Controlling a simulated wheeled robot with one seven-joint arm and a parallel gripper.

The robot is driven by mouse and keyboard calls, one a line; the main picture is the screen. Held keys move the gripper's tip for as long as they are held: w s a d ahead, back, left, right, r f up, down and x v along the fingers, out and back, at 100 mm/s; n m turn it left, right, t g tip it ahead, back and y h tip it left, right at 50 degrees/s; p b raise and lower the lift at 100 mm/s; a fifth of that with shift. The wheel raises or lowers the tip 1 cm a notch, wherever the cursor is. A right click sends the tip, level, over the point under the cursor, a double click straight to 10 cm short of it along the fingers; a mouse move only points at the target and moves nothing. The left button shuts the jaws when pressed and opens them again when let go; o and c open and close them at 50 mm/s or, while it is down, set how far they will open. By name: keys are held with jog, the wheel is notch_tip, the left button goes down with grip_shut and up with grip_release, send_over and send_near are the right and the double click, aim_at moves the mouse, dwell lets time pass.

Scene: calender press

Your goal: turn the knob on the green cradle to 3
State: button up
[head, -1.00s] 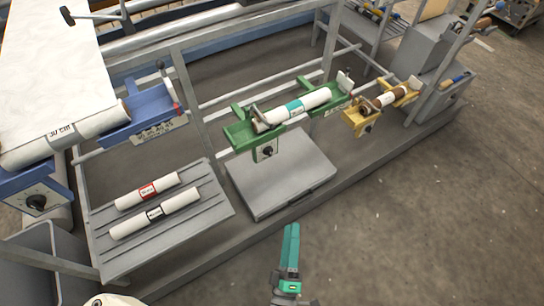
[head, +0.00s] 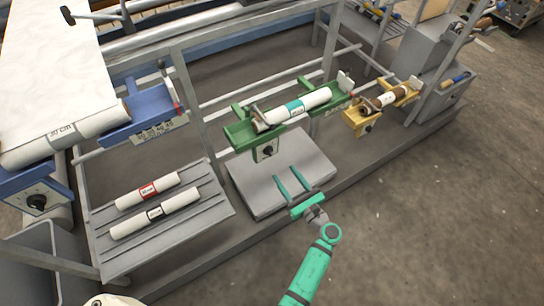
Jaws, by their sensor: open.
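The green cradle (head: 240,134) stands in the middle of the press frame and bears a white roll (head: 311,98) with a teal band. Its knob (head: 267,152) is a small black dial on a pale plate below the cradle's left end. The dial's numbers are too small to read. My gripper (head: 290,181) is open and empty, with two teal fingers pointing away from me. In the picture it lies below and a little right of the knob, over the grey platform, and does not touch the knob.
A grey platform (head: 255,194) lies below the green cradle. A slatted rack (head: 215,206) with two white rolls is at left. The blue cradle (head: 150,104) has its own black knob (head: 37,202). A yellow cradle (head: 354,119) is at right. The floor at right is clear.

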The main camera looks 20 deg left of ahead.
aim_at(271, 155)
jog(key=x, duration=1)
jog(key=shift+w+a, duration=0.25)
jog(key=c, duration=1)
